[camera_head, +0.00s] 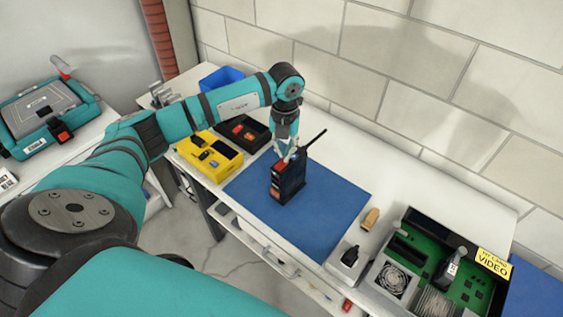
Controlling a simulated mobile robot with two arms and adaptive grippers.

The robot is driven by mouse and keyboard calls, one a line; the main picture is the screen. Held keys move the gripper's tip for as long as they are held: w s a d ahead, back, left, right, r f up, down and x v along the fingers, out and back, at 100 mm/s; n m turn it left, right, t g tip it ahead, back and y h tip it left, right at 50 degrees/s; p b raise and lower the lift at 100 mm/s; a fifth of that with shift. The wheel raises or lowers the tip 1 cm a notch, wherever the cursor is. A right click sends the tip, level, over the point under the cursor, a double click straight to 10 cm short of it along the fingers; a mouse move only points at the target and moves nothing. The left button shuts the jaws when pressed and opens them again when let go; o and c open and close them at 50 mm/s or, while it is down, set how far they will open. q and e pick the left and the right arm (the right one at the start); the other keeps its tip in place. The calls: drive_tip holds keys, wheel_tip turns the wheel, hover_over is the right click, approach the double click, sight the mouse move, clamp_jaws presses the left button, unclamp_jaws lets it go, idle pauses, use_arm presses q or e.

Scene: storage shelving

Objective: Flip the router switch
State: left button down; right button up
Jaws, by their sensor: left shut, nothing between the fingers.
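The router (289,183) is a dark upright box with a black antenna and a reddish part near its top. It stands on a blue mat (335,206) on the white table. My left gripper (288,156) points down at the router's top, close to the reddish part. Its fingers are shut with nothing between them. Whether they touch the router I cannot tell. The switch itself is too small to make out. My right gripper is not in view.
A yellow tray (207,171) and a black tray (243,143) with small parts stand left of the mat. A blue bin (222,78) is behind them. An open computer case (437,222) stands at right. A brick wall (400,70) runs behind the table.

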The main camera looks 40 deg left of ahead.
use_arm(q)
drive_tip(key=shift+f+b, duration=0.9)
drive_tip(key=shift+f, duration=0.35)
idle(0.4)
drive_tip(key=shift+r, duration=0.15)
drive_tip(key=shift+r+p, duration=2.4)
drive_tip(key=shift+r, duration=1.05)
